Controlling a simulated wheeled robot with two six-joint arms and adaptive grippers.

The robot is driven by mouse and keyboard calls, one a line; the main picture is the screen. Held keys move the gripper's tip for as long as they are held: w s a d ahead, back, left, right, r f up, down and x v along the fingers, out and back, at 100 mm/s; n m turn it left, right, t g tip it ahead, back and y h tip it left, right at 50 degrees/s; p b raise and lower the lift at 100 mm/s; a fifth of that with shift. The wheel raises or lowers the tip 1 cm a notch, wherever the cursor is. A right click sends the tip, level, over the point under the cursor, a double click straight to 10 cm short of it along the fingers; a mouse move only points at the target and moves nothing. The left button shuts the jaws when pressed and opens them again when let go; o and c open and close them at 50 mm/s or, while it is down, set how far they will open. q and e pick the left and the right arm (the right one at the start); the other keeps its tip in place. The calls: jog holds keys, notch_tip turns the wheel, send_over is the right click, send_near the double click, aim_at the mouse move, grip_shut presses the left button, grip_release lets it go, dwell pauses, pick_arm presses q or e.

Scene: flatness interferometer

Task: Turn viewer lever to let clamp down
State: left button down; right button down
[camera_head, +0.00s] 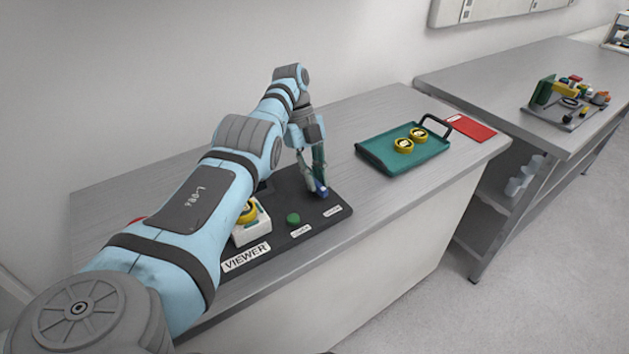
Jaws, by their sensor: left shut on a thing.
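The viewer, a dark base plate (272,240) with a "VIEWER" label, lies on the near bench. A white block (252,233) stands on it with a yellow round piece (248,212) on top, partly hidden by my left arm. A green round button (293,218) sits right of the block. The rest of the lever is hidden. I cannot make out the clamp behind my arm. My right gripper is not in view.
A green tray (375,154) with a dark handle holds two yellow round pieces (404,146). A red sheet (472,127) lies right of it. A second bench (470,70) at the right carries a small coloured assembly (570,100). The bench between viewer and tray is clear.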

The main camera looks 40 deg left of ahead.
pick_arm(q)
jog(key=shift+s+f, duration=0.1)
jog(key=c, duration=1.6)
grip_release()
jog(key=shift+d, duration=0.1)
